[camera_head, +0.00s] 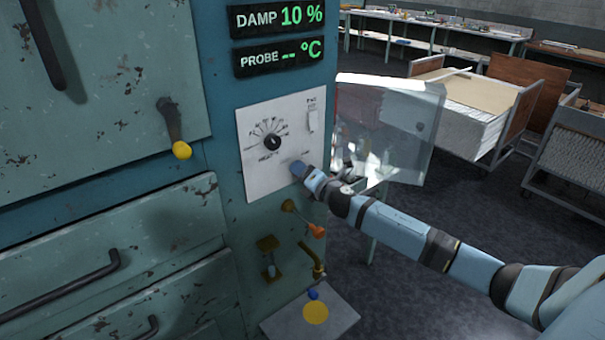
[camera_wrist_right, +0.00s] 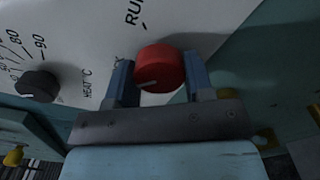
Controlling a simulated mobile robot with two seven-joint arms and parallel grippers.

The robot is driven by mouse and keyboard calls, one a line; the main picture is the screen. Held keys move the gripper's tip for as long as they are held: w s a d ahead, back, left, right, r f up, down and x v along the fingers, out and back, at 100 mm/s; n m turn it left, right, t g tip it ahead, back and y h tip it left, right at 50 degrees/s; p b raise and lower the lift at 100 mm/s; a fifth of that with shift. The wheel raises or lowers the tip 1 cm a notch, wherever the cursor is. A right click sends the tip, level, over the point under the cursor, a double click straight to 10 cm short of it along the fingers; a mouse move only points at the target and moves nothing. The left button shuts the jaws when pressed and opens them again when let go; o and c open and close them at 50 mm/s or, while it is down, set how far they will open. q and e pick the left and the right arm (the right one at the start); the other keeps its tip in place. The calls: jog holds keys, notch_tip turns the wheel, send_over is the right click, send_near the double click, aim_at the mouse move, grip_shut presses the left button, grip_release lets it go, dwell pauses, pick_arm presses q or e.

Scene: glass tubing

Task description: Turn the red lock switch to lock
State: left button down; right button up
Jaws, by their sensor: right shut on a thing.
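The red lock switch (camera_wrist_right: 160,66) is a round red knob on the white control panel (camera_head: 258,183). In the right wrist view its white pointer line runs toward the left, and RUN is printed above it. Part of another label shows at its left, mostly hidden by a finger. My right gripper (camera_head: 298,168) is at the panel's lower right, its fingers (camera_wrist_right: 160,82) shut on either side of the knob. In the head view the gripper hides the knob. My left gripper is not in view.
A black heat dial (camera_head: 272,143) and a white toggle (camera_head: 313,119) share the panel. A clear cover (camera_head: 390,125) stands open at its right. Below are an orange-tipped lever (camera_head: 305,221) and a brass tap (camera_head: 314,263). Drawer fronts lie to the left.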

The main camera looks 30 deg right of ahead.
jog(key=o, duration=0.9)
jog(key=shift+o, duration=0.2)
jog(key=s+d+b, duration=0.1)
jog(key=s+b, duration=0.1)
jog(key=s, duration=1.1)
jog(key=shift+s, duration=0.4)
